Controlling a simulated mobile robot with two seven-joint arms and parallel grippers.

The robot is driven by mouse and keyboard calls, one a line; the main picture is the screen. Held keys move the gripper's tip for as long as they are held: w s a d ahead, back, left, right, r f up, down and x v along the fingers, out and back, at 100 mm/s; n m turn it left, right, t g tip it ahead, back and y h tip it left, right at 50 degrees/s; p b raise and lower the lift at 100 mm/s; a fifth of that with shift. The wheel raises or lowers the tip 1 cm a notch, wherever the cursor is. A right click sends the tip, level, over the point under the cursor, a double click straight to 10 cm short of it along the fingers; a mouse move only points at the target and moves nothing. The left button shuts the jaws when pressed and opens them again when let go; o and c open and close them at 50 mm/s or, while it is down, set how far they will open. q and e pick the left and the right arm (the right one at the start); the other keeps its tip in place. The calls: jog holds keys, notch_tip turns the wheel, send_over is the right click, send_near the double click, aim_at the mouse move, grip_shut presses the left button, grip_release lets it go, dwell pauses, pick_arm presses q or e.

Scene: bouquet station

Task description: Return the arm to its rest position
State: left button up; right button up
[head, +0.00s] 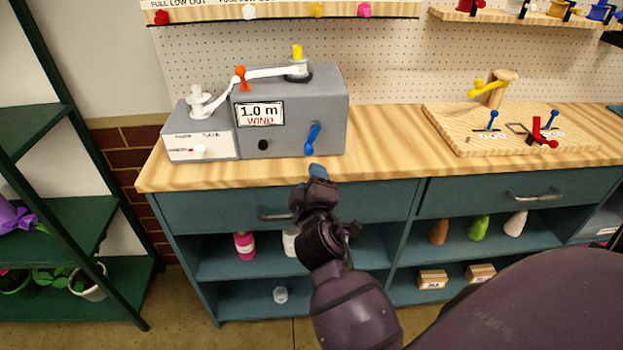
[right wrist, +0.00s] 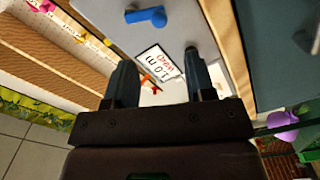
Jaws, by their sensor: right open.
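My right gripper (head: 317,172) is in front of the wooden bench's front edge in the head view, just below the grey winding machine. In the right wrist view my right gripper (right wrist: 160,82) has its two fingers apart with nothing between them. The machine (head: 300,100) has a "1.0 m WIND" label, a blue lever (head: 312,138) and a white arm on top. The machine (right wrist: 115,20) and its blue lever (right wrist: 146,16) also show beyond the fingers in the right wrist view. My left gripper is not in view.
The bench top (head: 385,145) is clear right of the machine, up to a wooden board (head: 470,135) with coloured levers. Teal drawers and shelves lie below. A green shelf rack (head: 60,210) with plants stands at the left. A pegboard is behind.

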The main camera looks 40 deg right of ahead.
dwell(0.3)
jog(key=s+a+f+m+y, duration=0.3)
jog(key=a+f+m+y, duration=0.25)
jog(key=f, duration=0.25)
jog(key=s+f+g+y, duration=0.1)
jog(key=s+f+g, duration=0.1)
jog(key=s+f, duration=0.5)
jog(key=s+d+f+g+y, duration=0.1)
jog(key=s+f+g+y, duration=0.1)
jog(key=s+f, duration=0.5)
jog(key=s, duration=0.5)
jog(key=shift+s+d+f+g, duration=0.15)
jog(key=shift+d+f+g, duration=0.1)
jog(key=shift+f+g, duration=0.05)
jog(key=shift+y, duration=0.25)
